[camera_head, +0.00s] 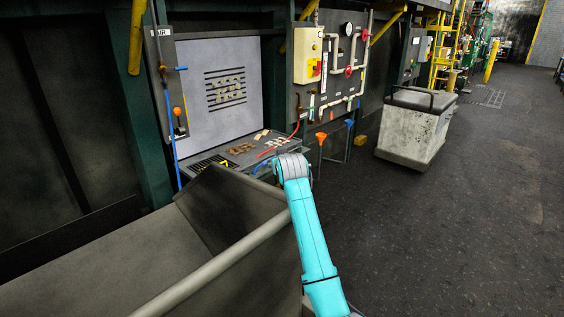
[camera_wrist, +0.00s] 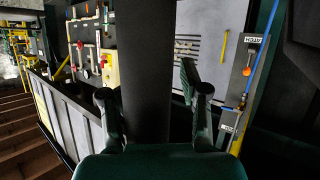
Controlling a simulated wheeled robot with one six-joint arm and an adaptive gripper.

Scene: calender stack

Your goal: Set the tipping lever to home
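No label that I can read names the tipping lever. A lever with an orange knob (camera_head: 177,112) sits on a narrow grey panel at left in the head view. A similar orange knob (camera_wrist: 247,71) shows on a labelled panel at right in the wrist view. I cannot tell which lever is the task's, or how it is set. My gripper (camera_wrist: 153,92) has its two fingers spread wide. A dark upright shape stands between them in the picture, and nothing visibly touches the fingers. In the head view my turquoise arm hides the gripper.
A large grey bin (camera_head: 215,270) fills the lower left. A pale board (camera_head: 225,80) stands above a bench (camera_head: 240,150) with small parts. A pipe-and-valve panel (camera_head: 335,65) is right of it. A pale cart (camera_head: 410,125) stands farther right. Floor at right is clear.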

